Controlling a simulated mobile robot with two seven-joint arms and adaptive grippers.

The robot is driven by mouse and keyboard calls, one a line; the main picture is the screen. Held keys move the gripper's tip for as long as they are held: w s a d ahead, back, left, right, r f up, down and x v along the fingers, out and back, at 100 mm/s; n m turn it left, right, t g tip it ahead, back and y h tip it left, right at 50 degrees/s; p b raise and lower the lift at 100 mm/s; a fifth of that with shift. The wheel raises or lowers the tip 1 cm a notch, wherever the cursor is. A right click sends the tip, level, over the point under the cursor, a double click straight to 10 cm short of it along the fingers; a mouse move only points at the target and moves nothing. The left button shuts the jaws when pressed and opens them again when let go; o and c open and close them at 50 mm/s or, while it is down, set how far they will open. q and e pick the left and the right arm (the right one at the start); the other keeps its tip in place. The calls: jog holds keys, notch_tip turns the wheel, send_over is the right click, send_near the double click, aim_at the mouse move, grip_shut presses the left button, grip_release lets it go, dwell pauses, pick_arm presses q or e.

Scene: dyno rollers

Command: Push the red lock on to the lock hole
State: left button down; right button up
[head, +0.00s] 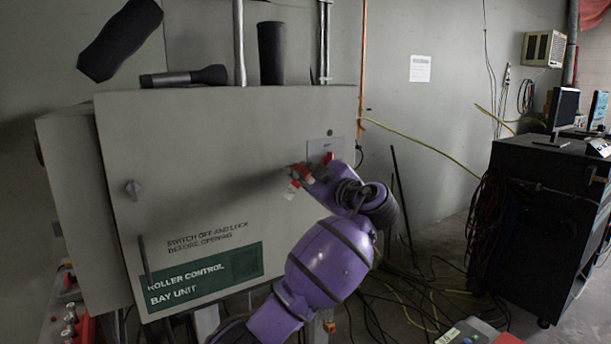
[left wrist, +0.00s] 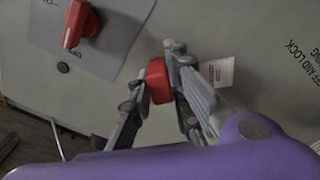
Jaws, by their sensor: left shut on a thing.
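A red lock (left wrist: 157,82) with a white tag (left wrist: 217,72) is between the fingers of my left gripper (left wrist: 153,92), which is shut on it. In the head view the red lock (head: 301,173) shows at the end of my purple left arm, in front of the grey cabinet door. A red switch handle (left wrist: 78,23) sits on a grey plate (left wrist: 112,45), with a small dark round spot (left wrist: 63,67) near the plate's edge, possibly the lock hole. The lock is apart from the handle in the left wrist view. My right gripper is not in view.
The grey cabinet (head: 215,140) has a green label (head: 205,277) and a small knob (head: 133,190). Dark cylinders and a flashlight-like object (head: 184,77) are at its top. A black desk with monitors (head: 545,210) stands right. Cables lie on the floor.

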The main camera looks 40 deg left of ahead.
pick_arm(q)
jog(key=shift+a, duration=0.15)
jog(key=c, duration=1.6)
grip_release()
jog(key=v, duration=1.2)
